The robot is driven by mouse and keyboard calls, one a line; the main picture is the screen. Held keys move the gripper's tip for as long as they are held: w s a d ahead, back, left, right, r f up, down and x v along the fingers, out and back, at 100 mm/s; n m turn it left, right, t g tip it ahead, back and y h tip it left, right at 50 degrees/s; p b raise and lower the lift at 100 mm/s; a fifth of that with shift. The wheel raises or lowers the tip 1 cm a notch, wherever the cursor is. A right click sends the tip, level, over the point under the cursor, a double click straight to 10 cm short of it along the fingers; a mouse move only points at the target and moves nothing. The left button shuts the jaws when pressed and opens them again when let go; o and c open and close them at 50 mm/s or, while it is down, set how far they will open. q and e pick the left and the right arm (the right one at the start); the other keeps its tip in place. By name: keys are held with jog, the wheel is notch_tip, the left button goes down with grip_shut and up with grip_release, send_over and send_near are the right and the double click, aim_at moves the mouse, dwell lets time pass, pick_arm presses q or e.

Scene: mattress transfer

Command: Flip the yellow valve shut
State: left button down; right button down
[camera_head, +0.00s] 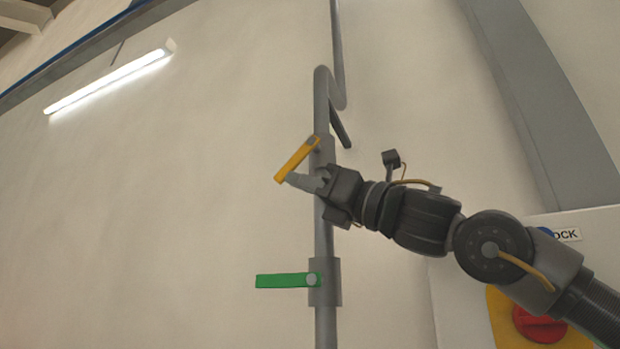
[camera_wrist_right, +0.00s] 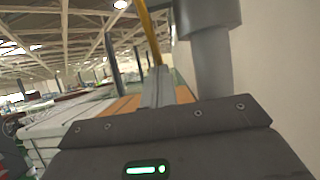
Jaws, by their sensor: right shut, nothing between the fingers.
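The yellow valve lever (camera_head: 297,160) is on the upper part of a grey vertical pipe (camera_head: 322,232) in the head view. It slants down and to the left from its pivot. My right gripper (camera_head: 292,180) is shut and empty, with its fingertips close to the lower end of the lever. I cannot tell whether they touch it. In the right wrist view the shut fingers (camera_wrist_right: 158,88) point ahead, and a yellow strip (camera_wrist_right: 149,30) shows above them beside a grey pipe. My left gripper is not in view.
A green lever (camera_head: 284,281) sticks out level to the left lower on the same pipe. At the right is a light panel with a red knob (camera_head: 540,323) on a yellow plate. The wall left of the pipe is bare, with a lit tube lamp (camera_head: 108,82).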

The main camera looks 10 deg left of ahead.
jog(key=shift+a, duration=0.2)
dwell(0.4)
jog(key=s+d+f+b, duration=0.2)
jog(key=d+f+b, duration=0.6)
jog(key=d+f, duration=0.1)
jog(key=shift+d+f+b, duration=0.15)
jog(key=shift+f+b, duration=0.25)
jog(key=shift+f, duration=0.3)
